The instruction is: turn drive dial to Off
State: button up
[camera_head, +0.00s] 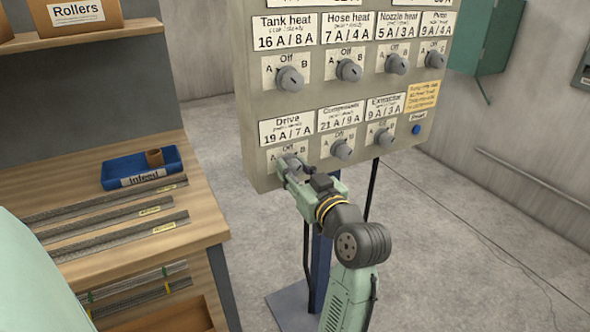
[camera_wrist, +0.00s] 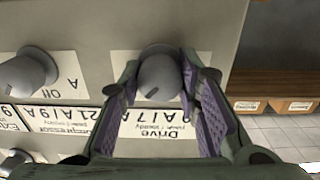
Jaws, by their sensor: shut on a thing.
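The drive dial (camera_head: 292,162) is a round grey knob at the lower left of the grey control panel, under a label reading "Drive 19 A / 7 A". Its plate has A, Off and B marks. My gripper (camera_head: 289,171) is at the dial and partly covers it in the head view. In the wrist view, which shows the panel upside down, the drive dial (camera_wrist: 158,74) sits between the two purple-padded fingers of my gripper (camera_wrist: 160,82), which are closed on its sides. I cannot tell which mark the dial points to.
The compressor dial (camera_head: 342,149) is just right of the drive dial, with the extractor dial (camera_head: 384,137) beyond it. A row of dials is above. A blue button (camera_head: 416,129) is at the lower right. A workbench with a blue infeed tray (camera_head: 117,178) stands left.

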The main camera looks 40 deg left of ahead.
jog(key=n+b, duration=0.4)
jog(key=shift+w+f, duration=0.1)
jog(key=shift+f, duration=0.1)
jog(key=shift+r+n+b, duration=0.15)
jog(key=shift+n+b, duration=1.85)
jog(key=shift+n, duration=0.3)
jog(key=shift+r, duration=0.1)
jog(key=o, duration=1.1)
jog(key=shift+a, duration=0.1)
jog(key=shift+o, duration=0.2)
jog(key=v, duration=1.2)
